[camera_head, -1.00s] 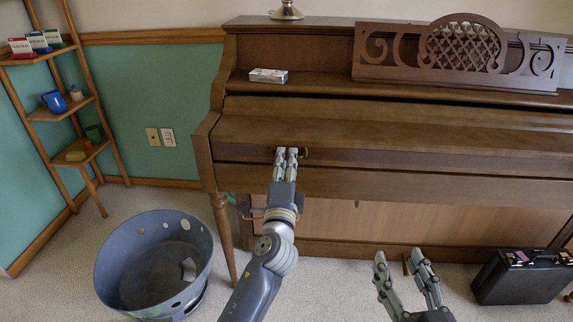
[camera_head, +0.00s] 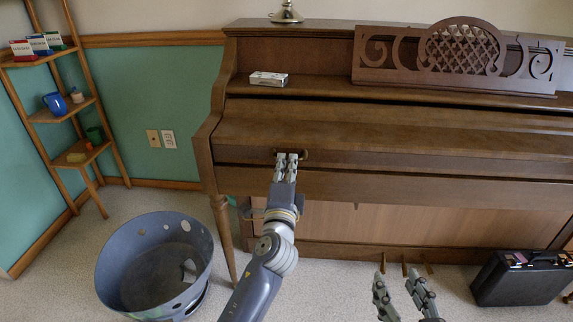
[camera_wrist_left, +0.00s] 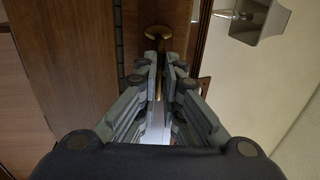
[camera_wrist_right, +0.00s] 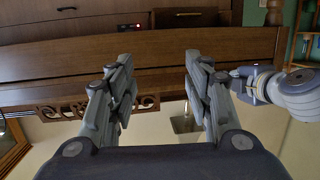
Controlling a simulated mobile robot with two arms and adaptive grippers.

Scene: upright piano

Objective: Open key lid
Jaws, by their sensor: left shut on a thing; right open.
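The piano's key lid (camera_head: 400,134) is a long brown wooden panel and looks closed, with no keys showing. A small brass handle (camera_head: 305,154) sits at its front edge, partly hidden by my left fingers. My left gripper (camera_head: 287,156) is shut on this handle. My right gripper (camera_head: 398,277) is open and empty, low in front of the piano. In the right wrist view, its fingers (camera_wrist_right: 158,62) are spread apart with nothing between them.
A music stand (camera_head: 460,62) and a small box (camera_head: 268,79) are on the piano. A blue-grey bin (camera_head: 150,275) stands on the floor at left, near a shelf (camera_head: 65,112). Pedals (camera_head: 405,270) show below the piano.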

